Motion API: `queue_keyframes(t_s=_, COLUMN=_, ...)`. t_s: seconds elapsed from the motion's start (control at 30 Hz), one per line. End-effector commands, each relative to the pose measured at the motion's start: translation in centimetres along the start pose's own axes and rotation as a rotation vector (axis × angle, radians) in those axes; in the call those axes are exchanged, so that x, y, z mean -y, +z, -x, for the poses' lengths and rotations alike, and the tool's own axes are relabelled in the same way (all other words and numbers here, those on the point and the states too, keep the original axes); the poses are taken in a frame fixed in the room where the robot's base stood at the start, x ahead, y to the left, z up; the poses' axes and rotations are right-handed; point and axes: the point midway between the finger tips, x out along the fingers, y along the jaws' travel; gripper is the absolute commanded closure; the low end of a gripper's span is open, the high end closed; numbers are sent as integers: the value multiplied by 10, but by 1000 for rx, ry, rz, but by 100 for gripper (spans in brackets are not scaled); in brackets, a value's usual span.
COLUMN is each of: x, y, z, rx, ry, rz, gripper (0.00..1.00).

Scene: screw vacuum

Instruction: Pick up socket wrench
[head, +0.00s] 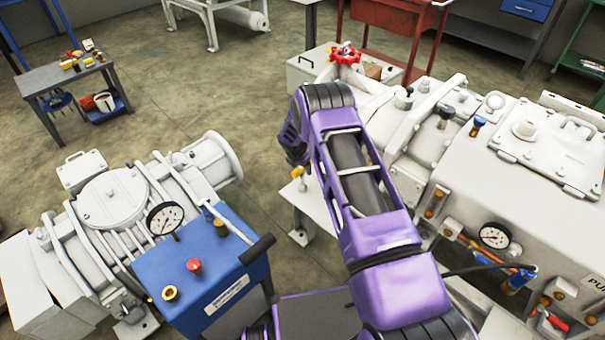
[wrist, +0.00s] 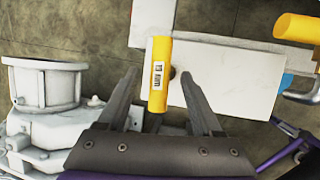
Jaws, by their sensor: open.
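A yellow cylinder (wrist: 160,75) with a white printed label shows in the wrist view, upright in the picture between my fingers. No socket or wrench head can be made out on it, so I cannot tell whether it is the socket wrench. My gripper (wrist: 158,80) is open, one finger on each side of the cylinder with gaps between. In the head view, a small yellow piece (head: 298,173) shows beside the wrist of my purple arm, and my fingers are mostly hidden there.
The head view shows a blue box (head: 215,275) with a gauge, white pump machinery (head: 530,150) and a side table (head: 62,75). Open floor lies at upper left.

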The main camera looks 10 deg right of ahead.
Motion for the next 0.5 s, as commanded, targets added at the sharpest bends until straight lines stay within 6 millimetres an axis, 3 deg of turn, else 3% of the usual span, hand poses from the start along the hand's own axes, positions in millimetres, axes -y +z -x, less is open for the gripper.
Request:
queue_keyframes(t_s=0.03, x=1, y=-2, z=-11, rx=-1, ry=-1, rz=-1, gripper=33)
queue_keyframes(t_s=0.2, x=0, y=0, z=-27, rx=0, ry=0, rz=0, gripper=33)
queue_keyframes(t_s=0.47, x=0, y=0, z=-28, rx=0, ry=0, rz=1, gripper=33)
queue_keyframes(t_s=0.5, x=0, y=0, z=-28, rx=0, ry=0, rz=1, gripper=37)
